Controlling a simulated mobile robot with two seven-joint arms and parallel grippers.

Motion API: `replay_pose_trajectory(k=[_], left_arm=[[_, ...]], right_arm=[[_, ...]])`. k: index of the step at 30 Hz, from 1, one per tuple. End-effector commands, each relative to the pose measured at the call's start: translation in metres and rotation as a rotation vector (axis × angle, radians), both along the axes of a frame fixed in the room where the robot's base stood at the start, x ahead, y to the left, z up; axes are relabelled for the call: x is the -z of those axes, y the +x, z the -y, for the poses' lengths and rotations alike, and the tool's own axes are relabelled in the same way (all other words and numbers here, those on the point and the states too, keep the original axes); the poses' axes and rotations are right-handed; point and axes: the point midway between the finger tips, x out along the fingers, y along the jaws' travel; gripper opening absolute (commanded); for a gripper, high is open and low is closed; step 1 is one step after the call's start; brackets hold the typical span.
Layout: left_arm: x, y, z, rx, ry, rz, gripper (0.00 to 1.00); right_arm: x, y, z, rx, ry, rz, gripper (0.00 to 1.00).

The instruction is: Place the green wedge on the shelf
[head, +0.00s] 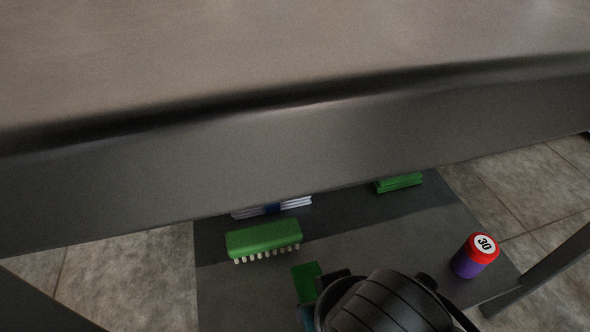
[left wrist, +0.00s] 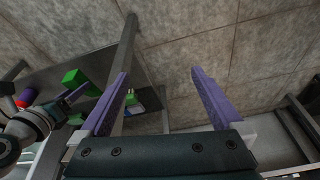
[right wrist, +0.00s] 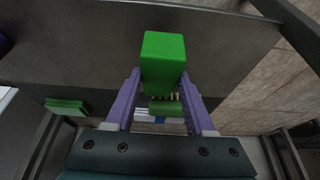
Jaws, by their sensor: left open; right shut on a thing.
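The green wedge (right wrist: 163,58) is between the purple fingers of my right gripper (right wrist: 160,88), which is shut on it. In the head view the wedge (head: 306,282) shows beside my dark right wrist, which hides part of it. It is over the dark grey shelf (head: 340,252) under the table; I cannot tell if it touches the shelf. The left wrist view also shows the wedge (left wrist: 75,78) in the right gripper. My left gripper (left wrist: 160,78) is open and empty, over bare floor in its view. It is not in the head view.
On the shelf lie a green brush (head: 264,237) with pale bristles, a white and blue stack (head: 272,208), a green folded item (head: 398,182) and a red and purple canister (head: 474,255) marked 30. The tabletop (head: 280,50) overhangs the shelf. The shelf's middle looks clear.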

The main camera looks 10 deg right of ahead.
Motion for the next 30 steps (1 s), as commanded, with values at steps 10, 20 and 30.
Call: replay_pose_trajectory(k=[10,20,30], left_arm=[[0.033,0.001,0.000,-0.001,-0.002,0.002,1.00],[0.033,0.001,-0.001,0.003,0.005,0.003,1.00],[0.032,0.001,-0.002,0.007,0.009,0.003,1.00]], right_arm=[[0.036,0.000,0.000,-0.001,0.000,0.000,0.00],[0.038,0.000,0.000,0.000,0.000,0.000,0.55],[0.037,0.000,0.000,0.000,0.000,0.000,0.84]])
